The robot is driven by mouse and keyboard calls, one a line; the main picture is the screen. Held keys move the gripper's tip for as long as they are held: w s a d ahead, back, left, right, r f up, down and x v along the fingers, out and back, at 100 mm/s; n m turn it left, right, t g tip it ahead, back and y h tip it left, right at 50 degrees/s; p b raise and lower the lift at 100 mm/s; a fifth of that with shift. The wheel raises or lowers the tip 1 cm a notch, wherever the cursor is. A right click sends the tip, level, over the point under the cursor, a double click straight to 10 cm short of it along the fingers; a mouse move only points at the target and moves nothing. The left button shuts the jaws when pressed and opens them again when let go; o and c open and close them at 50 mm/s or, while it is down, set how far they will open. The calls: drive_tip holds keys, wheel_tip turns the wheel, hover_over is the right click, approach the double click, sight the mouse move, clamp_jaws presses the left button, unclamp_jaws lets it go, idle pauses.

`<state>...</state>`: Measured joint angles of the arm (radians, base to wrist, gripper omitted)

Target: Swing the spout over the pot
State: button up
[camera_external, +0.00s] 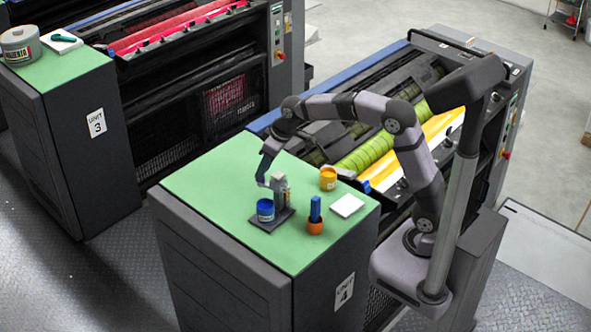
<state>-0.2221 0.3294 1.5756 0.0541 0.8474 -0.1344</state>
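A small grey dispenser post (280,188) stands upright on a dark base plate (282,217) on the green cabinet top. Its spout is too small to pick out clearly. A blue pot (265,211) stands on the plate, to the left of and in front of the post. My gripper (262,182) points down just left of the post's upper part, above and behind the blue pot. I cannot tell whether it touches the post or the spout, or whether its fingers are open.
A yellow-orange pot (328,179) stands behind on the right. An orange cup with a blue-topped item (315,222) stands right of the plate, near a white pad (347,206). The left part of the green top (205,185) is clear. The press with a yellow-green roller (375,151) lies behind.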

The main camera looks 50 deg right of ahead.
drive_tip(key=shift+x, duration=1.15)
clamp_jaws()
drive_tip(key=shift+r, duration=0.1)
idle(0.5)
